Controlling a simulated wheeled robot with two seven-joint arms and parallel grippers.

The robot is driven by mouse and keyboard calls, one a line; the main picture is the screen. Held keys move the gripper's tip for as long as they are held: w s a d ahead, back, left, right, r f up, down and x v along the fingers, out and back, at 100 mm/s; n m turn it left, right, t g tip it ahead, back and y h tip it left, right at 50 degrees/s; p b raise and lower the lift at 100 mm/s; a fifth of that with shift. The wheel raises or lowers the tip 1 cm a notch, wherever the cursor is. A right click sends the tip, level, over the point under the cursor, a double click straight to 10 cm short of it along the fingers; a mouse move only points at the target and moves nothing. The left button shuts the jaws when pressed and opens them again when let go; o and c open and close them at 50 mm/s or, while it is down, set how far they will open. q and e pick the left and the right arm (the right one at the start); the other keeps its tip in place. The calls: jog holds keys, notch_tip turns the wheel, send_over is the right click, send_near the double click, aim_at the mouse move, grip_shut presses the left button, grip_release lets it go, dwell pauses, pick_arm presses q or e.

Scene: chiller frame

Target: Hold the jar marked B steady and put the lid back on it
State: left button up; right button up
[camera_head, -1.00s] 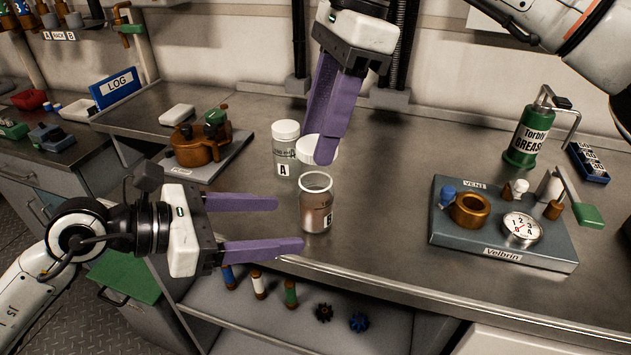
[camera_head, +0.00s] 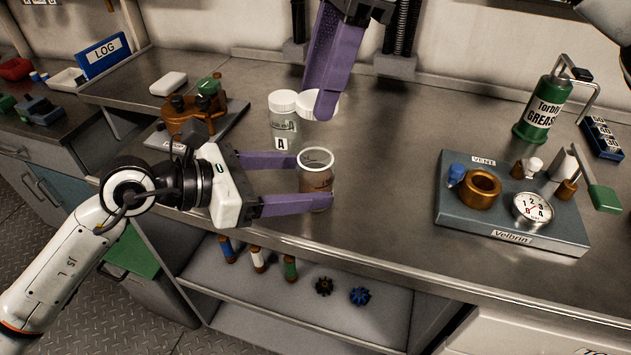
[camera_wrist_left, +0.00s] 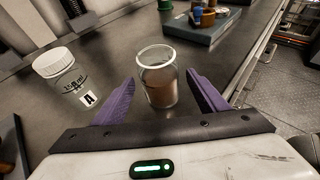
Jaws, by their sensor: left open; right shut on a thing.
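The open jar (camera_head: 316,172) stands upright on the steel bench, with brown contents; its B label is hidden now by my left gripper. My left gripper (camera_head: 312,180) is open, its purple fingers on either side of the jar. In the left wrist view the jar (camera_wrist_left: 158,80) stands between the fingertips, with a gap visible on both sides. My right gripper (camera_head: 325,112) is shut on a white lid (camera_head: 310,106), held above the bench behind the open jar. The lid is partly hidden by the purple fingers.
A lidded jar marked A (camera_head: 283,120) stands close behind and left of the open jar. A vent block (camera_head: 470,225) with knobs and a gauge sits at right. A grease can (camera_head: 540,108) stands behind it. The bench's front edge (camera_head: 400,262) is near.

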pick_arm(q)
jog(key=x, duration=0.7)
jog(key=shift+c, duration=0.3)
jog(key=c, duration=1.6)
jog(key=shift+o, duration=0.2)
pick_arm(e)
send_near(315, 177)
jog(key=shift+w+a+f, duration=0.25)
jog(key=shift+w+a, duration=0.25)
jog(key=shift+w, duration=0.1)
jog(key=shift+w+a+f, duration=0.25)
jog(key=shift+w+a, duration=0.25)
jog(key=shift+w, duration=0.05)
jog(key=shift+f, duration=0.1)
jog(key=shift+f, duration=0.8)
jog(key=shift+f, duration=0.55)
pick_arm(q)
grip_shut()
